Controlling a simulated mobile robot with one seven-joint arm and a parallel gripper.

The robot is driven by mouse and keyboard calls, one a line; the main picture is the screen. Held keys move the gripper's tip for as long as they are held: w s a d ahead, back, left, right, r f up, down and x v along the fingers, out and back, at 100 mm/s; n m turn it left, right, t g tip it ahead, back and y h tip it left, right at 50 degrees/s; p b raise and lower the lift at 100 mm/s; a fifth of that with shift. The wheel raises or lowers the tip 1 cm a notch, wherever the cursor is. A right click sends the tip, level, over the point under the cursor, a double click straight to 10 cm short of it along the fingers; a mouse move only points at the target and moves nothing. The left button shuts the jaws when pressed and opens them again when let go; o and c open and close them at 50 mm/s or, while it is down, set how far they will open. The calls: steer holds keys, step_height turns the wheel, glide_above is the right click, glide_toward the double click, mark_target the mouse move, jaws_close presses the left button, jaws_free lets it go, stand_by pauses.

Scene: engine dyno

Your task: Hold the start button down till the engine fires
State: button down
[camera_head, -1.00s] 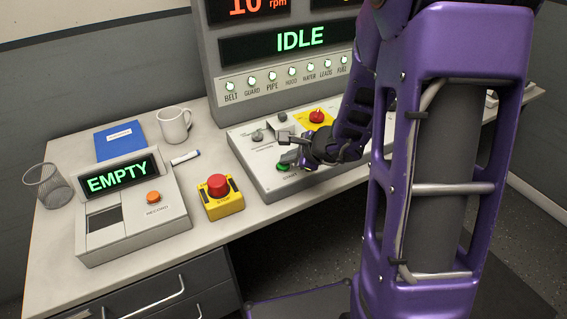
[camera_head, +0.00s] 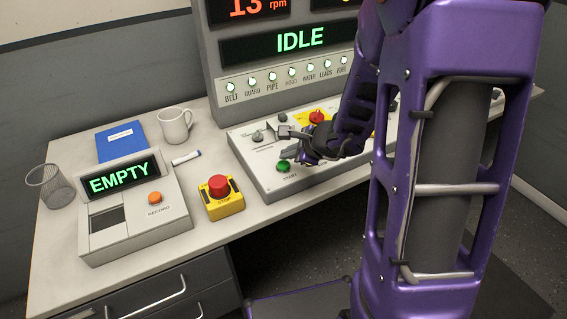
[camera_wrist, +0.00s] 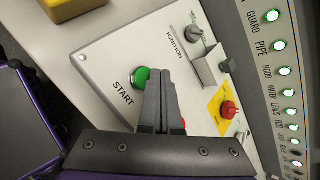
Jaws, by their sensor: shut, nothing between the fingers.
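The green START button (camera_head: 283,166) sits at the front left of the grey control panel (camera_head: 262,176). In the wrist view the round green button (camera_wrist: 141,77) shows just left of the fingertips, with its right edge partly covered by them. My gripper (camera_head: 287,156) is shut and empty, its tips above and beside the button. In the wrist view the closed fingers (camera_wrist: 158,72) lie side by side. I cannot tell whether they touch the button. The display (camera_head: 300,42) reads IDLE and the rpm readout (camera_head: 246,8) shows 13.
An ignition switch (camera_wrist: 195,33), a lever (camera_wrist: 208,68) and a red knob on a yellow plate (camera_wrist: 229,109) stand on the same panel. Left of it are a red STOP button (camera_head: 218,184) and a recorder box (camera_head: 135,215) reading EMPTY. Several indicator lamps glow green.

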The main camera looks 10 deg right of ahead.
mark_target(288, 167)
steer(key=shift+r+p, duration=1.65)
steer(key=shift+r, duration=0.8)
steer(key=shift+s, duration=0.1)
